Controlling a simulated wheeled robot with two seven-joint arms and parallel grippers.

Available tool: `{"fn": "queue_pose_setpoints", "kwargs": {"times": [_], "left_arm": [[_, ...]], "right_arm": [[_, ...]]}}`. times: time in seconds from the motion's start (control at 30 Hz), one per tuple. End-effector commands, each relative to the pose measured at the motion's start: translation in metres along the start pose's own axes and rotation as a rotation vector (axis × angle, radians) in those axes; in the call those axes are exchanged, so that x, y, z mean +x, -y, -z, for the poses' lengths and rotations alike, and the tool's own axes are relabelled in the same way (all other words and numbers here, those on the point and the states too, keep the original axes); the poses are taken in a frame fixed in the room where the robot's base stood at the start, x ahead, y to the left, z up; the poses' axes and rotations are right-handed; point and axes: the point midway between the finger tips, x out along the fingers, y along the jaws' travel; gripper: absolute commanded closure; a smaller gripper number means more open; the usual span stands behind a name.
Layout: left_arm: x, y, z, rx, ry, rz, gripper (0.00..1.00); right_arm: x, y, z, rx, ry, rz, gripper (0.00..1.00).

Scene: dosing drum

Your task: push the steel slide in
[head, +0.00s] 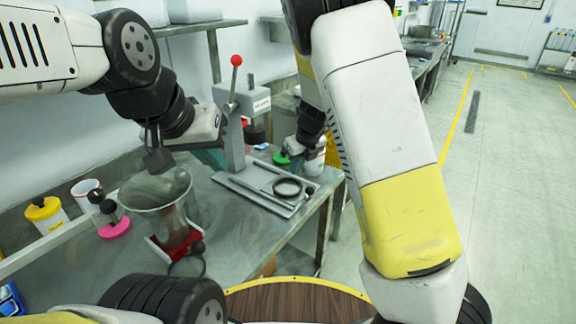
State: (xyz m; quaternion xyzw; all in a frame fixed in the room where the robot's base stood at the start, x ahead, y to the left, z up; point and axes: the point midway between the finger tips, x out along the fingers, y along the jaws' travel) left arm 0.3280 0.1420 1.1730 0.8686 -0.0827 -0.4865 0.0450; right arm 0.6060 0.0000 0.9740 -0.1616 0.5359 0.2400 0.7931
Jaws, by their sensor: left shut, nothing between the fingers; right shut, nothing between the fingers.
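A clear drum (158,191) with a wide open top stands on a red base (172,251) on the steel table. A black ball knob (197,247) shows at the front right of the base. I cannot tell for certain whether it belongs to the steel slide; the slide's plate is not clearly visible. My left gripper (159,161) points down just over the drum's rim, shut and empty. My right gripper (292,152) is shut and empty, farther back by a green-lidded container (281,159), apart from the drum.
A grey lever press (233,125) with a red knob stands behind the drum, its base plate carrying a black ring (288,188). The table front (240,245) has bare room.

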Motion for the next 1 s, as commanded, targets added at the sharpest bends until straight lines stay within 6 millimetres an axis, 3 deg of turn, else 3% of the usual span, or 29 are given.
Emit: {"fn": "queue_pose_setpoints", "kwargs": {"times": [0.17,0.53,0.73,1.0], "left_arm": [[0.0,0.0,0.0,0.0,0.0,0.0,1.0],[0.0,0.0,0.0,0.0,0.0,0.0,1.0],[0.0,0.0,0.0,0.0,0.0,0.0,1.0],[0.0,0.0,0.0,0.0,0.0,0.0,1.0]], "right_arm": [[0.023,0.001,0.002,-0.005,-0.008,0.001,1.0],[0.101,0.001,0.002,-0.002,-0.006,0.001,1.0],[0.11,0.0,-0.026,-0.006,-0.002,0.002,1.0],[0.113,0.0,-0.036,-0.002,-0.002,0.0,1.0]]}}
